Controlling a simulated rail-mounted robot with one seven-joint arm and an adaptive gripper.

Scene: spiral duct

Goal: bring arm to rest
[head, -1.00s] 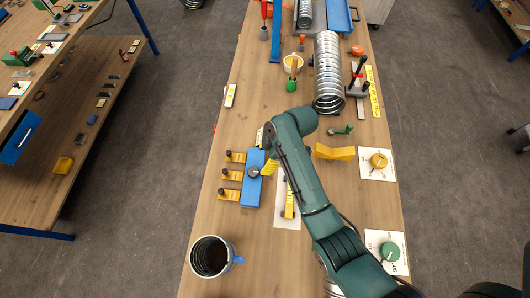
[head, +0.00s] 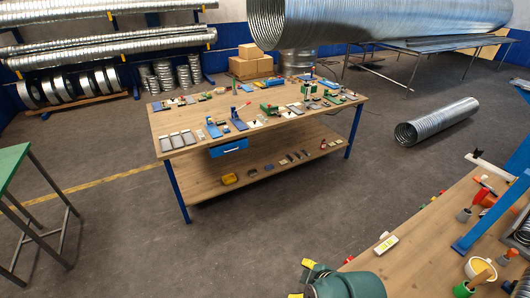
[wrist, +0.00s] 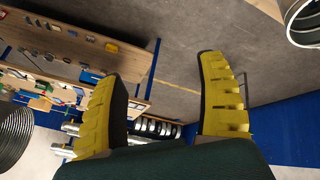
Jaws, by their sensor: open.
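My gripper (wrist: 165,105) fills the lower middle of the wrist view. Its two yellow, dark-padded fingers stand wide apart with nothing between them. Beyond them the wrist view shows floor, a blue wall and a wooden bench, tilted. In the head view only a dark green part of my arm shows at the bottom edge, with yellow tips at its left; most of the arm is out of frame.
A second bench (head: 290,165) with many small parts stands across open floor. A green-topped table (head: 10,160) is at left. A spiral duct (head: 437,122) lies on the floor.

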